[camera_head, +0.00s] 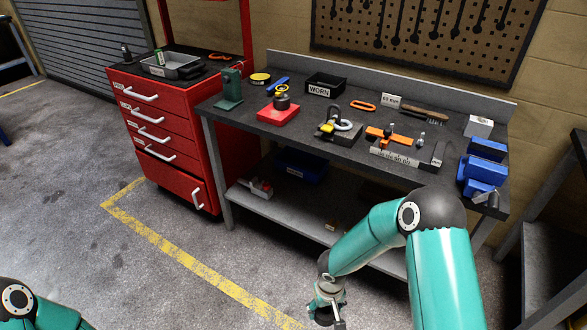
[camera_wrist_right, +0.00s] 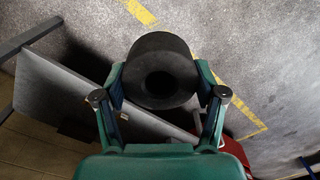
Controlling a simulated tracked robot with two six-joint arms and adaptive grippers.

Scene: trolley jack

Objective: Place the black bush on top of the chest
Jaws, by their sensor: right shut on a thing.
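The black bush (camera_wrist_right: 160,50) is a thick black ring with a dark hole, held between the two fingers of my right gripper (camera_wrist_right: 160,85) in the wrist view. In the head view my right gripper (camera_head: 328,308) is low in the picture, out over the floor in front of the bench; the bush cannot be made out there. The red chest (camera_head: 170,122) stands at the back left, well away from this gripper. Its dark top (camera_head: 204,65) carries several things. My left arm shows at the bottom left corner, but its gripper is out of view.
On the chest top are a grey tray (camera_head: 172,70), a small dark bottle (camera_head: 126,52) and an orange item (camera_head: 219,57). The workbench (camera_head: 255,127) right of the chest holds several parts, a WORN bin (camera_head: 325,86) and a blue vise (camera_head: 482,172). Open floor lies in front.

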